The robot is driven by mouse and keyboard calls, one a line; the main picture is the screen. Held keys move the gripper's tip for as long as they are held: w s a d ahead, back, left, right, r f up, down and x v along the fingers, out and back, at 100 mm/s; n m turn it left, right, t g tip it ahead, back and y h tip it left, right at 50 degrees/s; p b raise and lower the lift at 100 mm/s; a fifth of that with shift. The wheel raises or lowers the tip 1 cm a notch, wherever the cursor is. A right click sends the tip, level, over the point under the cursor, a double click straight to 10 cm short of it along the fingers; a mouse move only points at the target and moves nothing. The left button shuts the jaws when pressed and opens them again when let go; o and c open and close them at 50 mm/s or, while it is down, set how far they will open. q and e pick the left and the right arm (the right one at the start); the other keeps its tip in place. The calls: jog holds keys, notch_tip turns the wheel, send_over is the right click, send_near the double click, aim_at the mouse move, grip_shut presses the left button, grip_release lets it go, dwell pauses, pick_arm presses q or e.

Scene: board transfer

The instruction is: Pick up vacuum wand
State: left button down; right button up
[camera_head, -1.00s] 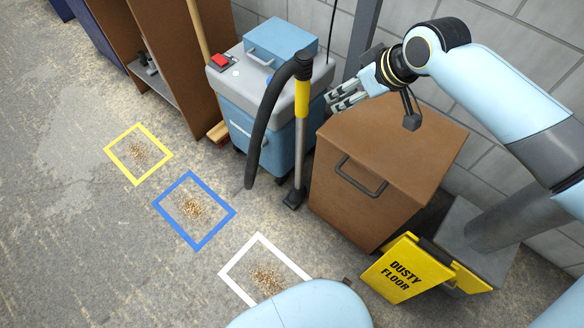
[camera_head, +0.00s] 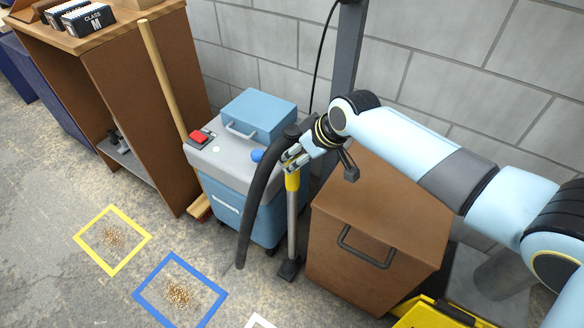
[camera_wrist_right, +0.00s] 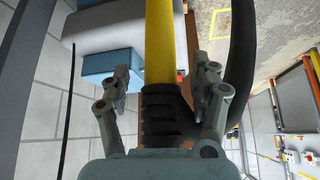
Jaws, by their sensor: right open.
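The vacuum wand (camera_head: 292,215) stands upright in front of the vacuum, with a yellow grip, a metal tube and a floor nozzle. Its black hose (camera_head: 254,195) curves down on its left. My right gripper (camera_head: 291,160) is at the yellow grip near the top of the wand. In the right wrist view the open right fingers (camera_wrist_right: 163,80) stand on either side of the yellow grip (camera_wrist_right: 159,45), with gaps between. A black collar (camera_wrist_right: 160,112) on the wand sits close to the palm. My left gripper is not in view.
The blue and grey vacuum (camera_head: 226,170) is right behind the wand. A brown cabinet (camera_head: 375,225) with a handle stands to the right. A wooden shelf (camera_head: 140,110) and broom handle (camera_head: 162,75) are left. Yellow (camera_head: 90,224) and blue (camera_head: 156,264) floor frames surround debris.

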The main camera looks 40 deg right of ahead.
jog(key=x, duration=0.3)
jog(key=shift+w+a+f+b, duration=0.1)
jog(key=shift+w+f+b, duration=0.1)
jog(key=shift+b, duration=0.2)
jog(key=shift+r, duration=0.1)
grip_shut()
